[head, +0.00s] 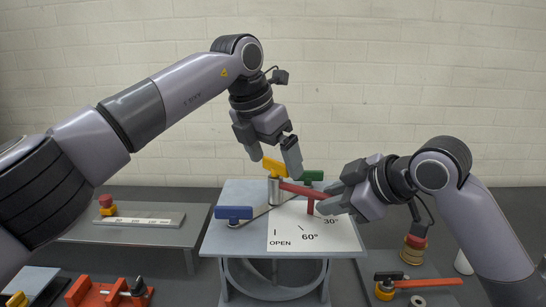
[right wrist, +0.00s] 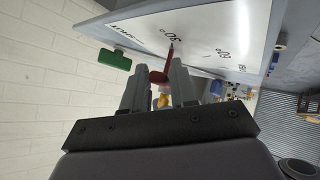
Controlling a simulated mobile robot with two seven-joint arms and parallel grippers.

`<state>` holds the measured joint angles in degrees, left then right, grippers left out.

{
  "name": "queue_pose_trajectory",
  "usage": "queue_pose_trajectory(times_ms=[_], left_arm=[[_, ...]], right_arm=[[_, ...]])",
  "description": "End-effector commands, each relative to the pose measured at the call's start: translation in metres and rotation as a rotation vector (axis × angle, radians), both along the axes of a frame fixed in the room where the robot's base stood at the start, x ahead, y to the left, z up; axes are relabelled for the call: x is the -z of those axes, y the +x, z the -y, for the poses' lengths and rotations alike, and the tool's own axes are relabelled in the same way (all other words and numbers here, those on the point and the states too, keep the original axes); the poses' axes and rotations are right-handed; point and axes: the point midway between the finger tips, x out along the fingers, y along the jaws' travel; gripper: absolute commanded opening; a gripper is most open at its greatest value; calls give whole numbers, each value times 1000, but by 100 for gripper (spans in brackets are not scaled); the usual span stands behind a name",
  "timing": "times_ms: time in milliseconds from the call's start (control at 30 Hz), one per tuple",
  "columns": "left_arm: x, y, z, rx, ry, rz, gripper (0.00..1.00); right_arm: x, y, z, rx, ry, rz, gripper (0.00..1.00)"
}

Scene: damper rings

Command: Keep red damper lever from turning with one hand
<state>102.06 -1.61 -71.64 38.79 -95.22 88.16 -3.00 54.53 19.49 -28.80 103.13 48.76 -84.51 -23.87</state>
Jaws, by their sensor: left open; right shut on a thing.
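The red damper lever (head: 301,190) reaches right from a silver post (head: 275,192) over a white angle card (head: 300,233). My right gripper (head: 333,191) is shut on its outer end. In the right wrist view the red lever (right wrist: 158,76) shows between the two fingers, with its thin red part near the 30° mark. A yellow handle (head: 274,166) sits on top of the post. My left gripper (head: 274,158) is open above the post, with a finger on either side of the yellow handle. I cannot tell whether they touch it.
A blue handle (head: 234,212) is at the stand's left and a green handle (head: 312,175) behind the red lever; it also shows in the right wrist view (right wrist: 115,59). Side benches hold a red-topped knob (head: 106,203) and an orange-red lever (head: 428,283).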

Motion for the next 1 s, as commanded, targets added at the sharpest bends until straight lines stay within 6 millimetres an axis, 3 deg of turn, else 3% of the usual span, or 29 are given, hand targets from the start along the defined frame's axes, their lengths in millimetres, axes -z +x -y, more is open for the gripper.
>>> queue_pose_trajectory(times_ms=[400, 767, 1000], left_arm=[[-15, -4, -4, 0, -1, 1, 99], [-17, -5, -5, 0, -1, 1, 99], [-37, -10, -11, -2, 0, 2, 99]], right_arm=[[-1, 0, 0, 1, 0, 3, 0], [-1, 0, 0, 1, 0, 3, 0], [-1, 0, 0, 1, 0, 3, 0]])
